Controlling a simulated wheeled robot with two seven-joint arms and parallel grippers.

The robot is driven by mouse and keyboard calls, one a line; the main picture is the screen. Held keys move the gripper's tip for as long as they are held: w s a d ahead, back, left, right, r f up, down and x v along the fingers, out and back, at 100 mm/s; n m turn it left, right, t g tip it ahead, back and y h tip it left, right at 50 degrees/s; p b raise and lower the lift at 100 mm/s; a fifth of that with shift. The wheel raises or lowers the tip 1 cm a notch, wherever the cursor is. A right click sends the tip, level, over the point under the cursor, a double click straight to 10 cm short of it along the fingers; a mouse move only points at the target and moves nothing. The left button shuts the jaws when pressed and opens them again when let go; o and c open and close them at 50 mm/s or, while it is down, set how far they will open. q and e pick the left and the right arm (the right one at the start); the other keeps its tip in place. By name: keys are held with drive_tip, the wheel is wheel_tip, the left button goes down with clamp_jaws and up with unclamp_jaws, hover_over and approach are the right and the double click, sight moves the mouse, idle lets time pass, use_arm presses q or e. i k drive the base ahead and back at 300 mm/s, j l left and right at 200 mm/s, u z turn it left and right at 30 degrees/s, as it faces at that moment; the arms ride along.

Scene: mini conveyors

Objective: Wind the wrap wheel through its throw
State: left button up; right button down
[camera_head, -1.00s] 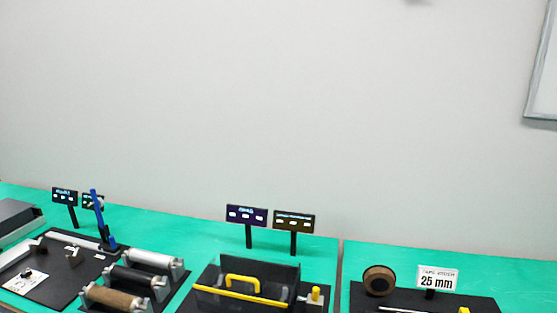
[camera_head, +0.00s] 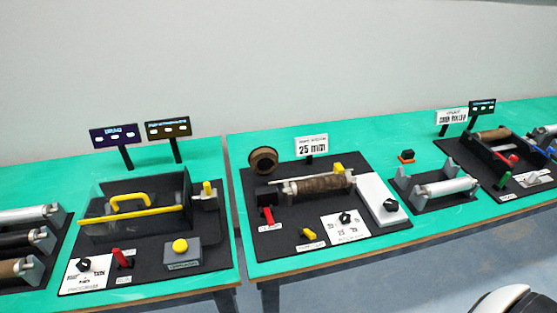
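No part is clearly marked as the wrap wheel, and I cannot tell which one it is. A brown round roll (camera_head: 263,160) stands upright at the back left of the middle black board, beside a sign (camera_head: 311,145) reading 25 mm. On that board (camera_head: 278,248) lie a brown wrapped roller (camera_head: 325,183), a red lever (camera_head: 268,216), a small yellow part (camera_head: 309,234), a black knob (camera_head: 345,218) on a white card and another black knob (camera_head: 391,205) on a white block. Neither of my grippers shows.
Left of it, a dark guarded box (camera_head: 130,222) with yellow handle and bar shares a board with a yellow button (camera_head: 180,246). Grey rollers (camera_head: 440,188) and another roller station (camera_head: 494,135) stand to the right. A gap splits the green tables near the middle board's left.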

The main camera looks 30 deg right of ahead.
sight(391, 205)
drive_tip(key=z, duration=1.75)
